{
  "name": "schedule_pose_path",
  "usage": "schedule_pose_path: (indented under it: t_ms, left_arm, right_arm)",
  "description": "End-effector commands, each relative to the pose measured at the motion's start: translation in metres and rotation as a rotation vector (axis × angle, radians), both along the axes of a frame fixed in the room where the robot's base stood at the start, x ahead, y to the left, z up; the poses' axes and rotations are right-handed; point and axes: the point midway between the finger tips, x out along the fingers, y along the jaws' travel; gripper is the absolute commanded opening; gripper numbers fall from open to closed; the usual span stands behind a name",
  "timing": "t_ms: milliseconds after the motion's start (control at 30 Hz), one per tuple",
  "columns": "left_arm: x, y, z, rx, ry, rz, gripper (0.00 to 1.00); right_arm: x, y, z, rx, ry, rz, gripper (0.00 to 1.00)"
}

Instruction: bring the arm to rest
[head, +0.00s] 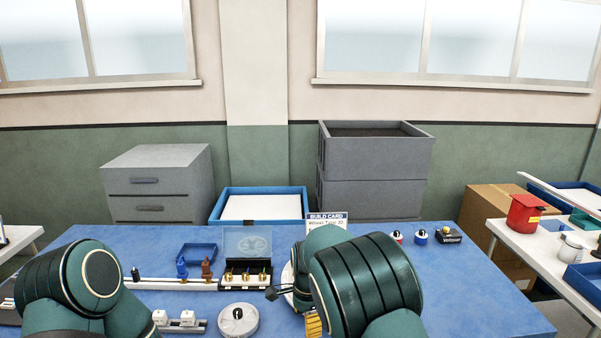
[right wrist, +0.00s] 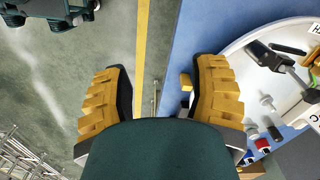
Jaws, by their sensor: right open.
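My right arm crosses the front of the blue workbench (head: 480,285) in the head view. One ribbed yellow finger of my right gripper (head: 313,325) shows below the arm. In the right wrist view the two yellow fingers of the right gripper (right wrist: 160,92) stand wide apart with nothing held between them. Floor, a yellow floor line and the bench edge show beyond them. My left arm is at the lower left of the head view; its gripper is not visible.
A white round tray (right wrist: 245,60) with dark tools lies beside the right finger. The bench also holds a white disc (head: 238,320), a black box (head: 247,284) with brass-coloured parts, a blue tray (head: 262,190) and a build card (head: 327,219). The bench's right front is clear.

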Motion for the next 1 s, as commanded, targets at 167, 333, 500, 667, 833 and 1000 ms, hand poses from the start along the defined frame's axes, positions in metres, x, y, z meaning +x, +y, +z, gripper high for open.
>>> schedule_pose_path:
  t_ms: [167, 333, 500, 667, 833, 1000]
  left_arm:
    - [0.0, 0.0, -0.003, 0.0, 0.0, -0.001, 0.47]
    - [-0.001, 0.0, -0.005, -0.001, 0.002, -0.002, 0.47]
    - [-0.002, 0.0, -0.009, -0.001, 0.005, -0.004, 0.47]
    - [-0.003, -0.001, -0.011, -0.001, 0.006, -0.006, 0.47]
    - [-0.003, -0.001, -0.012, -0.002, 0.008, -0.006, 0.47]
    - [-0.003, -0.001, -0.012, -0.002, 0.008, -0.006, 0.47]
  right_arm:
    - [-0.025, -0.042, -0.062, 0.035, 0.01, 0.135, 0.59]
    - [-0.072, -0.076, -0.123, 0.087, -0.009, 0.339, 0.59]
    - [-0.145, -0.095, -0.169, 0.155, -0.089, 0.621, 0.59]
    - [-0.203, -0.094, -0.179, 0.194, -0.21, 0.863, 0.59]
    - [-0.236, -0.088, -0.172, 0.197, -0.311, 1.012, 0.59]
    - [-0.243, -0.086, -0.169, 0.192, -0.344, 1.056, 0.59]
